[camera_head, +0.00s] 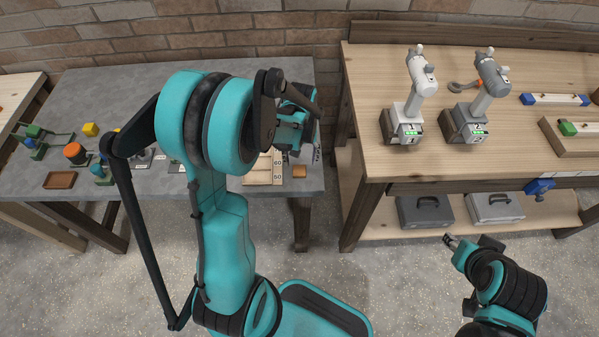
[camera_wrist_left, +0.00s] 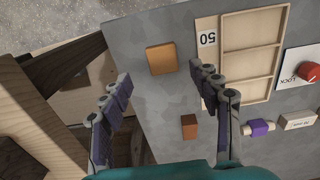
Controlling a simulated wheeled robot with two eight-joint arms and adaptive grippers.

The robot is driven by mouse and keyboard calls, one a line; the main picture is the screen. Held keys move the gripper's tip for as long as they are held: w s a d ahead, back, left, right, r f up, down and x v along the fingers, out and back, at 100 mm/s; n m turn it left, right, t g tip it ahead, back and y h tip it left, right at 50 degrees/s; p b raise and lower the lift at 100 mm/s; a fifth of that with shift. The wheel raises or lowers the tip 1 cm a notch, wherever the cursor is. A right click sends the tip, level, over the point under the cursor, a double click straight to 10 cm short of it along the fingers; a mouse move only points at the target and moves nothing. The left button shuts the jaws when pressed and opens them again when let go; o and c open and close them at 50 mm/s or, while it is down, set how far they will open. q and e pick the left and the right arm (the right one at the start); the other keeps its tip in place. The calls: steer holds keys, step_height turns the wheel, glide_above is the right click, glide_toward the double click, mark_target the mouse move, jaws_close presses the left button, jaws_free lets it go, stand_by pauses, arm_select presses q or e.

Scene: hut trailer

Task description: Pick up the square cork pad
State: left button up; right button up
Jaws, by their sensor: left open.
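The square cork pad (camera_wrist_left: 162,59), a flat tan-orange square, lies on the grey table beside the "50" label in the left wrist view. In the head view it is a small orange square (camera_head: 299,171) near the table's front right corner. My left gripper (camera_wrist_left: 160,76) is open and empty, its two fingers apart with the pad showing between and beyond the tips. In the head view my left arm hides part of the table around this gripper (camera_head: 300,128). My right gripper (camera_head: 450,241) is low at the right, away from the table; its jaws are too small to judge.
A wooden compartment tray (camera_wrist_left: 249,12) lies beside the pad. A brown block (camera_wrist_left: 189,126) and a purple-and-white cylinder (camera_wrist_left: 259,128) are nearby. A wooden workbench (camera_head: 376,150) with two small robot-arm models stands right, across a gap.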

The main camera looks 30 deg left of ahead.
mark_target(299, 170)
arm_select(q)
steer(key=f+b, duration=0.1)
steer(key=f, duration=0.1)
steer(key=f+b, duration=0.1)
steer(key=f, duration=0.2)
steer(key=shift+s+a+f, duration=0.1)
steer(key=shift+a+f, duration=0.1)
steer(key=c, duration=0.8)
